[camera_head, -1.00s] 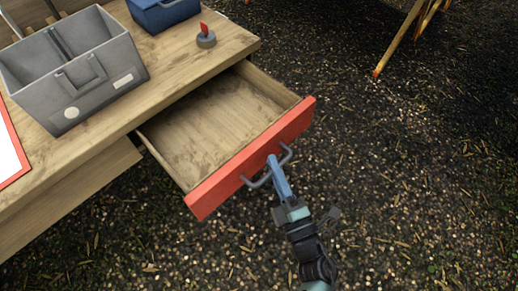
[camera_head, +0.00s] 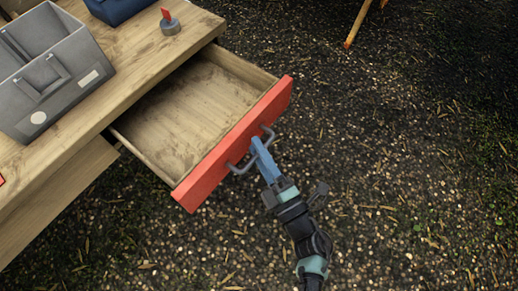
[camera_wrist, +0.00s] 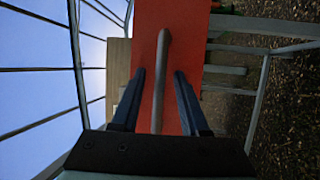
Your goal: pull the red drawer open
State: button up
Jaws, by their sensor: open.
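The red drawer (camera_head: 236,143) stands pulled out from the wooden table, with its bare wooden inside showing and empty. Its grey bar handle (camera_head: 236,168) is on the red front. My gripper (camera_head: 259,150) is at the handle, with its blue fingers reaching to the middle of the bar. In the wrist view the red front (camera_wrist: 180,40) fills the middle, and the handle bar (camera_wrist: 160,85) runs between the two fingers of my gripper (camera_wrist: 160,95). The fingers are open, with a gap on each side of the bar.
On the wooden table (camera_head: 120,95) stand a grey divided bin (camera_head: 65,90), a blue box (camera_head: 118,8) and a small grey round piece with a red top (camera_head: 169,24). Orange legs (camera_head: 355,25) stand at the top right. The ground (camera_head: 420,150) right of the drawer is clear.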

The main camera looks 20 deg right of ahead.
jog(key=v, duration=1.3)
jog(key=shift+b, duration=0.45)
jog(key=shift+w, duration=0.1)
